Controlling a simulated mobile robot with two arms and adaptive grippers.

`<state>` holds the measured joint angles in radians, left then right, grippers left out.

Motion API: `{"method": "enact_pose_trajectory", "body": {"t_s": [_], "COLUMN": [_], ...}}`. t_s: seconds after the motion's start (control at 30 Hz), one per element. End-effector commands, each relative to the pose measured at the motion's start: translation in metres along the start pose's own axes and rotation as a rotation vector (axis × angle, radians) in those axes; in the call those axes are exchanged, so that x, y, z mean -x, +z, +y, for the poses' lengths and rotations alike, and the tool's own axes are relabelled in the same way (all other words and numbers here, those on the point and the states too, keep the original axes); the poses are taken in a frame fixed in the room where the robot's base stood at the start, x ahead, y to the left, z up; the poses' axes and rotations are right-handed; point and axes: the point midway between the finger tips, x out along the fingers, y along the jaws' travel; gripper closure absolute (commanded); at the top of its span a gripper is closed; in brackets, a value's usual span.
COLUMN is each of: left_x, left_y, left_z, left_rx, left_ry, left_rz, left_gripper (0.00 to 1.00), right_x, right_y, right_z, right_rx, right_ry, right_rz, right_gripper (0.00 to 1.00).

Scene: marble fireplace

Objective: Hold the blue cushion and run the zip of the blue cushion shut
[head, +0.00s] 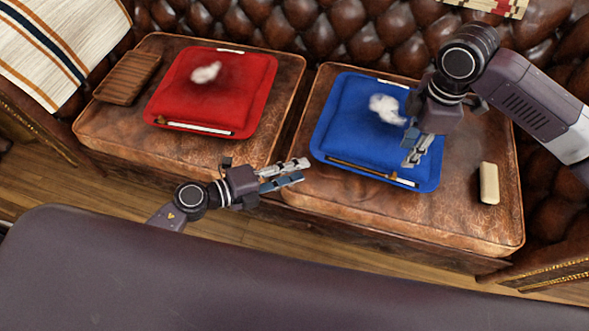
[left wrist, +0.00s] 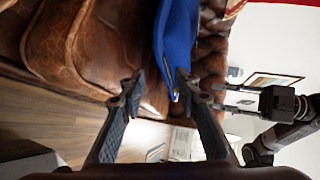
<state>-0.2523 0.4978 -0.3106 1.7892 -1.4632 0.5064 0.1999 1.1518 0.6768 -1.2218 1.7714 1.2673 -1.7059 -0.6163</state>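The blue cushion (head: 345,120) lies flat on the right leather seat, with white stuffing (head: 386,108) on its top. Its zip (head: 365,172) runs along the front edge, dark brown for most of its length with a short pale stretch at the right. My left gripper (head: 304,171) is open and empty, just left of the cushion's front left corner. In the left wrist view the cushion's blue edge (left wrist: 176,42) shows beyond the parted fingers. My right gripper (head: 411,160) is over the cushion's right part and hides some of it. Whether it touches or grips is unclear.
A red cushion (head: 210,95) with white stuffing lies on the left seat beside a brown slatted wooden board (head: 128,78). A cream block (head: 489,183) lies right of the blue cushion. A tufted leather backrest (head: 330,30) stands behind. Wooden floor shows in front.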

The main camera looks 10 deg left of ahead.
Motion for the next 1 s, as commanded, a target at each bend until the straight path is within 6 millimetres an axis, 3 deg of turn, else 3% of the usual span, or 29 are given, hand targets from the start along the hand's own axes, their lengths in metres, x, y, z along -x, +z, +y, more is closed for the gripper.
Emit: {"method": "enact_pose_trajectory", "body": {"t_s": [0.5,0.9,1.0], "left_x": [-0.068,-0.076,-0.076], "left_y": [-0.001,-0.001,-0.001], "left_z": [0.000,0.001,0.001], "left_rx": [-0.002,-0.003,-0.003], "left_ry": [0.001,0.002,0.002], "left_rz": [0.003,0.004,0.004], "left_gripper": [0.70,0.70,0.80], "right_x": [0.000,0.000,0.000], "right_y": [0.000,0.000,0.000], "right_z": [0.000,0.000,0.000], "right_rx": [0.000,0.000,0.000], "right_ry": [0.000,0.000,0.000], "right_rz": [0.000,0.000,0.000], "right_gripper": [0.71,0.71,0.71]}}
